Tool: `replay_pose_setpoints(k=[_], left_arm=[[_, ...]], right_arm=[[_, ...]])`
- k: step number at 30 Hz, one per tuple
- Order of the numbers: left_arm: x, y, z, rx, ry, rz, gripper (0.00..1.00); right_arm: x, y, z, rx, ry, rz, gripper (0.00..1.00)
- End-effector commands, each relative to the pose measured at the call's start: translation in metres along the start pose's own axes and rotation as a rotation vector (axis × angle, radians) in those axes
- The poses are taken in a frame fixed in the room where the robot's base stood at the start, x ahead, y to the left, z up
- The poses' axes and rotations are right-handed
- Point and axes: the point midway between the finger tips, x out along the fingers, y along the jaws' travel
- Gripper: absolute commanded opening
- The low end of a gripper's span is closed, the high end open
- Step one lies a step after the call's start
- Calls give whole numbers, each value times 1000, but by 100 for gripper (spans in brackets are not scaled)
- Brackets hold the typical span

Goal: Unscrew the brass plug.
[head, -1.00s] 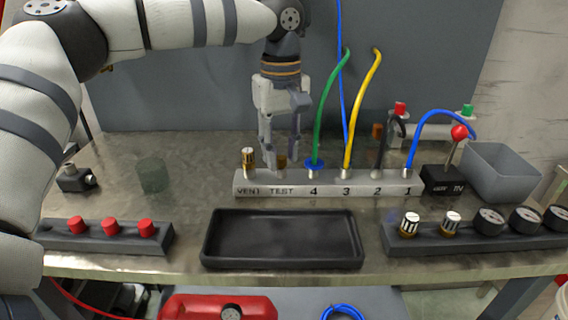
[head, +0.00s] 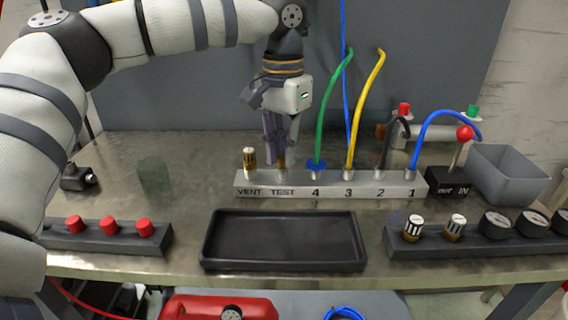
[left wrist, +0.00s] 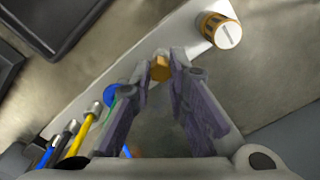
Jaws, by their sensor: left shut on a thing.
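The brass plug (left wrist: 160,70) sits at the TEST port of the grey manifold block (head: 335,183). My left gripper (head: 281,158) points down over that port and is shut on the plug. In the left wrist view the plug shows between the fingertips, and in the head view the fingers mostly hide it. I cannot tell how far the plug is threaded in. My right gripper is not in view.
A brass and white fitting (head: 249,158) stands close by at the VENT port. Green (head: 328,95) and yellow (head: 362,100) hoses rise just right of my gripper. A black tray (head: 284,240) lies empty in front, and a grey bin (head: 508,176) stands at the right.

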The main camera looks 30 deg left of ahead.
Motion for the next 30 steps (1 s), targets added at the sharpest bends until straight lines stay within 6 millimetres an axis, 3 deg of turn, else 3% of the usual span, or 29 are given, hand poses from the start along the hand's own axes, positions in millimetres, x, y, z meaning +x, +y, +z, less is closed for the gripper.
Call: replay_pose_setpoints(k=[2, 6, 10, 24, 27, 30], left_arm=[[-3, -1, 0, -34, 3, -3, 0], [-12, -1, 2, -383, 19, -4, 0], [-2, -2, 0, -737, 3, -4, 0], [-1, -3, 0, -1996, 3, -5, 0], [-2, -3, 0, -2158, 3, -3, 0], [-1, -3, 0, -2207, 3, -2, 0]], right_arm=[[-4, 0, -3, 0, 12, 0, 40], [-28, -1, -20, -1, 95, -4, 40], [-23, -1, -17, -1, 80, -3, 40], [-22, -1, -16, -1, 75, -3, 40], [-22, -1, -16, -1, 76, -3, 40], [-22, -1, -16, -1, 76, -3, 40]])
